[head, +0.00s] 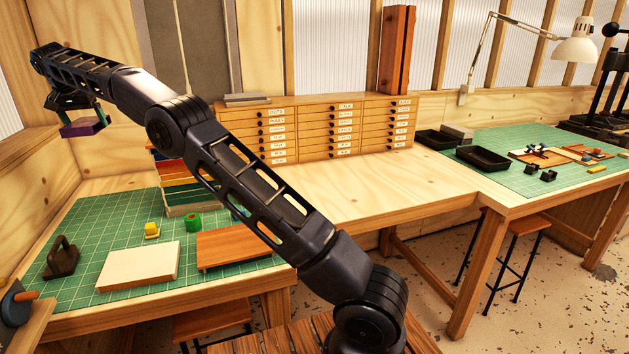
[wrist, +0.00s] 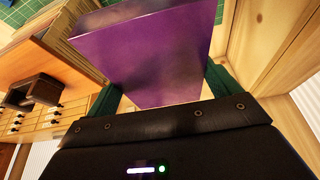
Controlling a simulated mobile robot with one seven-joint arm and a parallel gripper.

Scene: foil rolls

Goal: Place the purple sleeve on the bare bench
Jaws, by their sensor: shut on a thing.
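My gripper (head: 84,118) is at the far left of the head view, raised above the green-matted bench. It is shut on the purple sleeve (head: 84,128), a flat box-like piece held in the air. In the wrist view the purple sleeve (wrist: 150,58) fills the upper middle, between the green fingers. The bare bench (head: 400,185) is the plain wooden top in the middle of the head view, in front of the drawer cabinet. Its near left part is hidden behind my arm.
The left bench's green mat (head: 85,222) holds a cream block (head: 138,266), a wooden board (head: 236,248), a green roll (head: 193,221) and a dark tool (head: 61,258). A stack of coloured sleeves (head: 181,183) stands behind. Black trays (head: 483,158) lie on the right bench.

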